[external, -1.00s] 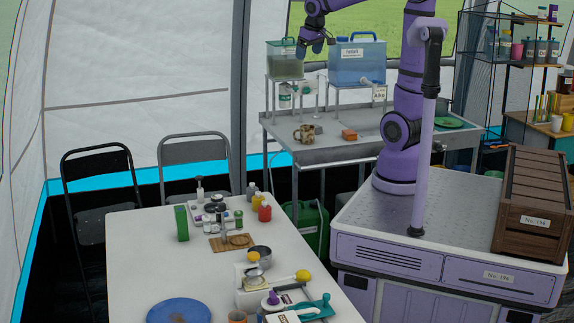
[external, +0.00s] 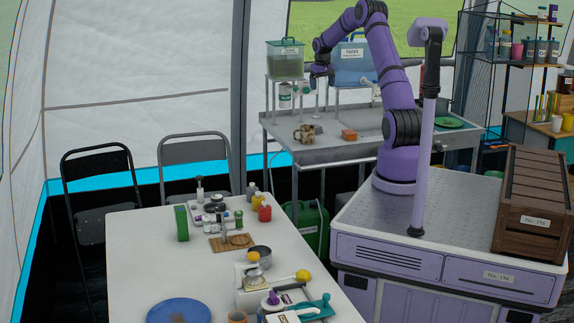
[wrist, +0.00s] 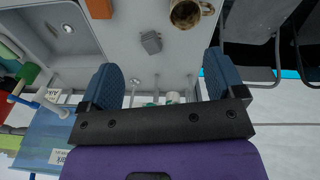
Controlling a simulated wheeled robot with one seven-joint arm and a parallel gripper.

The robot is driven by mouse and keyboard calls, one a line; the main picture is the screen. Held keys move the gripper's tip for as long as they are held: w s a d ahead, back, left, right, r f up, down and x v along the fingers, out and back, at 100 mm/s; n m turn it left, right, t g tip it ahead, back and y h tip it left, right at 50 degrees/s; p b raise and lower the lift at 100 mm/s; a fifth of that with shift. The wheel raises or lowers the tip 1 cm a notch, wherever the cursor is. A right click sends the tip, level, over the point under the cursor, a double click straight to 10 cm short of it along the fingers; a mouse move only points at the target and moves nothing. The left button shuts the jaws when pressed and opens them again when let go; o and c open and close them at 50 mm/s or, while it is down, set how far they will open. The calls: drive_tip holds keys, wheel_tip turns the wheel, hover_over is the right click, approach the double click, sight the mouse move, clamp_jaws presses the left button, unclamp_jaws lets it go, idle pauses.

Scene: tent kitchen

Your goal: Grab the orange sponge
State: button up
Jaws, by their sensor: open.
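The orange sponge (external: 349,134) is a small block lying on the grey metal sink table (external: 280,131). In the wrist view it is the orange block (wrist: 99,8) cut off by the top edge. My gripper (external: 319,72) is above the table, between the green and blue tanks, higher than the sponge and to its left in the external view. In the wrist view my gripper (wrist: 163,76) has its two blue fingers wide apart with nothing between them.
A patterned mug (external: 304,133) and a small grey item (wrist: 151,42) lie left of the sponge. A green tank (external: 285,66) and a blue tank (external: 357,68) stand on raised racks close to my gripper. A green plate (external: 449,122) is at the right.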

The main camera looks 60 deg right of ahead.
sight(350, 132)
drive_tip(key=s+d+f+m+y, duration=0.1)
drive_tip(key=s+d+f, duration=0.3)
drive_tip(key=d+f, duration=0.35)
drive_tip(key=s+d+f+m, duration=0.1)
drive_tip(key=s+d+f, duration=0.3)
drive_tip(key=d+f, duration=0.4)
drive_tip(key=f, duration=1.1)
drive_tip(key=shift+s+a+f, duration=0.15)
drive_tip(key=shift+s+f, duration=0.1)
drive_tip(key=shift+s, duration=0.15)
drive_tip(key=shift+c, duration=0.2)
drive_tip(key=c, duration=0.9)
